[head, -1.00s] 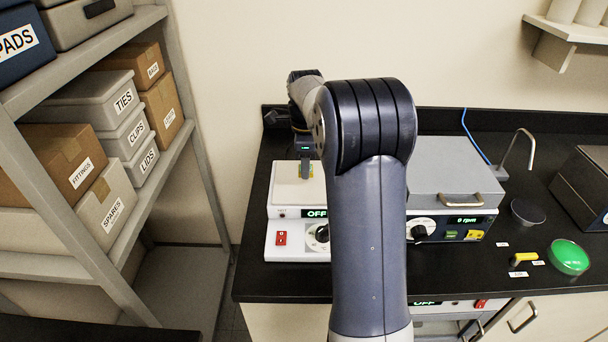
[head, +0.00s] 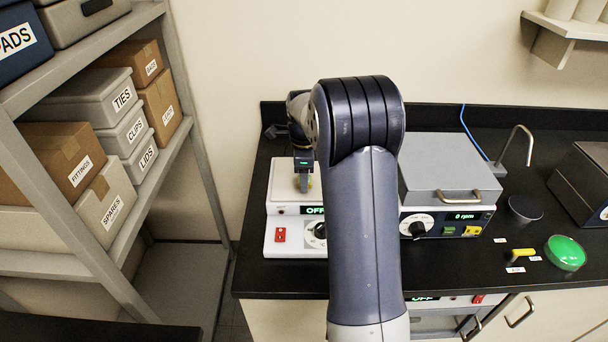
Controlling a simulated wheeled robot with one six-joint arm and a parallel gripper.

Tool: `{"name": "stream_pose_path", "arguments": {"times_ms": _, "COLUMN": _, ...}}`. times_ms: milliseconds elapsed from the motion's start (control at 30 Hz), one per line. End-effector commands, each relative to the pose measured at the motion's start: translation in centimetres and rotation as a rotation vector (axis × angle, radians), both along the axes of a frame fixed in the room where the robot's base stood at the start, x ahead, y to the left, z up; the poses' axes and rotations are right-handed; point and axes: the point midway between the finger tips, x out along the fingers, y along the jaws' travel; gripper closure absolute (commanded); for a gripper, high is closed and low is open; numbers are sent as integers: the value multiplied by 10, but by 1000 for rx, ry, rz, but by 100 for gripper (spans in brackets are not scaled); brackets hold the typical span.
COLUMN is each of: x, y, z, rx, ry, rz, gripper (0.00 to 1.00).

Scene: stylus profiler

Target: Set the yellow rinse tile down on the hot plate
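The hot plate (head: 281,193) is the white unit at the left end of the black bench, with a pale square top and a display reading OFF. My gripper (head: 304,187) points down over its top, and I see it edge-on. A small yellow edge, the yellow rinse tile (head: 310,181), shows beside the near finger at the fingertips. The finger hides most of the tile, which appears held between the fingers. The fingertips are at or just above the plate top; I cannot tell whether the tile touches it.
A grey lidded unit (head: 450,168) reading 0 rpm stands right of the hot plate, partly behind my arm. A green dome button (head: 566,252), a small yellow-topped item (head: 523,252) and a dark round dish (head: 525,208) are farther right. Shelves with boxes (head: 122,137) stand left.

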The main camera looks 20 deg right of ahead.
Motion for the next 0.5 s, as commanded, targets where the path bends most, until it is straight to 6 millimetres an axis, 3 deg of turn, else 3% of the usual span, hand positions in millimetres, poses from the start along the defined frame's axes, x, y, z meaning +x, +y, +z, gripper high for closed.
{"name": "stream_pose_path", "arguments": {"times_ms": 300, "x": 0, "y": 0, "z": 1, "rx": 0, "ry": -1, "rz": 0, "gripper": 45}}
{"name": "stream_pose_path", "arguments": {"times_ms": 500, "x": 1, "y": 0, "z": 22, "rx": -1, "ry": -5, "rz": 0, "gripper": 45}}
